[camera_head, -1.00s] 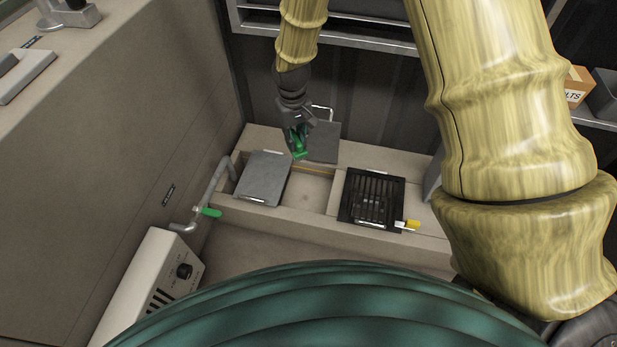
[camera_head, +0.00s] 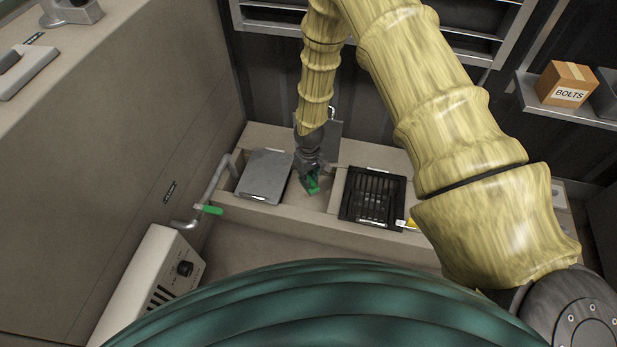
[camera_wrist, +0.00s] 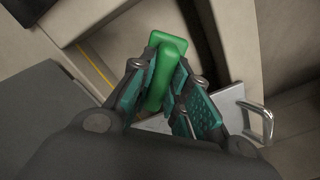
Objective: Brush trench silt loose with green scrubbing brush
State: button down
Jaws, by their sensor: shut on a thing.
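My gripper (camera_head: 309,177) is shut on the green scrubbing brush (camera_head: 313,185), whose green body also shows between the fingers in the wrist view (camera_wrist: 163,72). The brush is over the open section of the trench (camera_head: 314,203), between the grey cover plate and the black grate. Its bristles are hidden, and I cannot tell whether it touches the trench floor. Silt cannot be made out clearly.
A grey cover plate (camera_head: 264,176) lies left of the opening and a black grate (camera_head: 372,197) right of it. Another grey plate with a metal handle (camera_wrist: 262,118) is behind my gripper. A green-handled pipe valve (camera_head: 209,209) is at the left. A bolts box (camera_head: 566,84) sits on a shelf.

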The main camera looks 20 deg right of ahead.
jog(key=shift+f+b, duration=3.2)
jog(key=shift+f, duration=0.65)
jog(key=shift+w+a+f, duration=0.1)
jog(key=shift+w+a, duration=0.25)
jog(key=shift+a, duration=0.05)
jog(key=shift+w+a+b, duration=0.35)
jog(key=shift+a+b, duration=0.05)
jog(key=shift+a, duration=0.15)
jog(key=shift+w+a+b, duration=0.3)
jog(key=shift+a+b, duration=0.05)
jog(key=shift+a, duration=0.2)
jog(key=shift+w+a+f+b, duration=0.1)
jog(key=shift+w+a+b, duration=0.1)
jog(key=shift+a+b, duration=0.35)
jog(key=shift+s+d+r+p, duration=0.1)
jog(key=shift+s+d+p, duration=0.3)
jog(key=shift+d, duration=0.3)
jog(key=shift+s+d+r+p, duration=0.1)
jog(key=shift+s+d+p, duration=0.3)
jog(key=shift+d, duration=0.35)
jog(key=shift+s+d+r+p, duration=0.1)
jog(key=shift+s+d+p, duration=0.3)
jog(key=shift+d, duration=0.3)
notch_tip(320, 180, up, 8)
jog(key=p, duration=0.6)
jog(key=shift+a+f, duration=0.1)
jog(key=shift+f, duration=0.05)
